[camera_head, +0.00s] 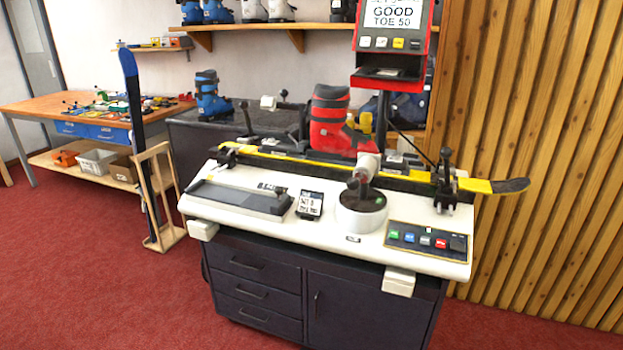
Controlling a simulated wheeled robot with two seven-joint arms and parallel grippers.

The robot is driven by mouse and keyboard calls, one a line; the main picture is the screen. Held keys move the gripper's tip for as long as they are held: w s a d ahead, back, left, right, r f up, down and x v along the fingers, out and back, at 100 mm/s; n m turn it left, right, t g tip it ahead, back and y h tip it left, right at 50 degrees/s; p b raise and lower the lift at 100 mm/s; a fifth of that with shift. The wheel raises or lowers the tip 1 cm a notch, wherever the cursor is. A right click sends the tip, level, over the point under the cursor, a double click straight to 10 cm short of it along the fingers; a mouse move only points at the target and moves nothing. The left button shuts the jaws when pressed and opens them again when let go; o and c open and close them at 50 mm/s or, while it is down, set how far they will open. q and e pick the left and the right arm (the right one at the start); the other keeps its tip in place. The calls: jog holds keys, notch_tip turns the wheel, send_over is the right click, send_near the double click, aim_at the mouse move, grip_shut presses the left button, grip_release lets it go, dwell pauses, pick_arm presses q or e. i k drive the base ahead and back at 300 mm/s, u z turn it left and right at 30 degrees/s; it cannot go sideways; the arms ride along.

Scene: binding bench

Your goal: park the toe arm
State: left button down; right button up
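The toe arm (363,181) appears to be the short dark post with a light grey cylindrical head, standing on a round white turret (361,214) on the bench top. Its head is at the toe of a red ski boot (330,122); I cannot tell whether they touch. The boot stands upright on a yellow and black ski (300,164) held along the back of the white bench top (281,226). The display (391,14) above reads "GOOD TOE 50". Neither of my grippers shows in this view.
A button panel (427,240) lies at the bench's front right, a small readout (309,205) and a flat grey tray-like part (240,199) to the left. Black-knobbed clamps (445,181) stand at the ski's ends. A blue ski (137,125) stands in a wooden rack at the left.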

aim_at(357, 197)
jog(key=u, duration=0.55)
jog(key=i, duration=0.65)
jog(key=u, duration=0.15)
